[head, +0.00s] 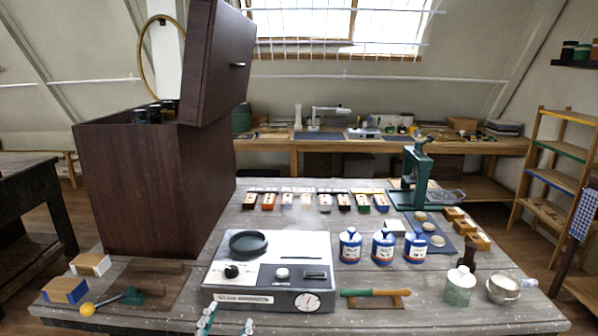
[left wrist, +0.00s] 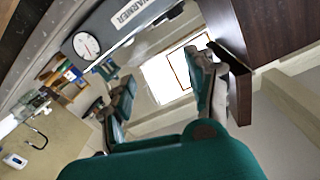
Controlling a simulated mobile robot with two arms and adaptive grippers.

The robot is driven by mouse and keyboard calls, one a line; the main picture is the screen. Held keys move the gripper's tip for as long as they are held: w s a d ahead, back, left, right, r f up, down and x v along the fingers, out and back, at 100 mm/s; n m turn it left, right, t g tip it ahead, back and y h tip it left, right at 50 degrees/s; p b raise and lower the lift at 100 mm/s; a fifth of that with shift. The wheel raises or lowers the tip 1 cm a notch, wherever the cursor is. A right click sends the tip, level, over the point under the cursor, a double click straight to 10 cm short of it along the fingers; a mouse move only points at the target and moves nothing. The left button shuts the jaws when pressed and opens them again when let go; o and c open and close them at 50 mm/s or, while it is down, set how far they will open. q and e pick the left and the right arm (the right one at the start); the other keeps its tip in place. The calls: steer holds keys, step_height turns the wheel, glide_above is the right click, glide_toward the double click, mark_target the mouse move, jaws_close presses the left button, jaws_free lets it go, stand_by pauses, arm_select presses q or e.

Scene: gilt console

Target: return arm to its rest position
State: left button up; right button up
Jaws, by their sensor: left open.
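My left gripper (head: 228,322) shows at the bottom edge of the head view, in front of the glue warmer. Only its two teal fingertips show there, spread apart with nothing between them. The left wrist view shows the same open, empty gripper (left wrist: 166,88), its teal fingers well apart. The glue warmer (head: 268,270) is a grey box with a round dial and a dark round well. It also shows at the top of the left wrist view (left wrist: 112,32), apart from the fingers. My right gripper is in neither view.
A tall dark wooden chest (head: 150,185) with its lid raised stands at the left of the grey table (head: 290,220). A green press (head: 415,175) stands behind.

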arm_select(q)
steer(key=s+a+f+n+g+y, duration=0.1)
steer(key=s+a+f+g, duration=0.25)
steer(key=s+f, duration=0.3)
steer(key=s+a+f+n+g+y, duration=0.1)
steer(key=s+a+f+n+g, duration=0.1)
steer(key=s+f+g, duration=0.4)
steer(key=s+a+f+g, duration=0.2)
steer(key=s+f+g, duration=0.35)
steer(key=s, duration=0.95)
step_height(320, 180, down, 29)
steer(key=s, duration=0.2)
steer(key=s+a+f+g, duration=0.1)
steer(key=s+a+f, duration=0.1)
steer(key=s+f, duration=1.3)
steer(key=shift+s+a+m, duration=0.2)
steer(key=shift+s+m, duration=0.2)
steer(key=shift+s, duration=0.25)
steer(key=shift+f, duration=0.1)
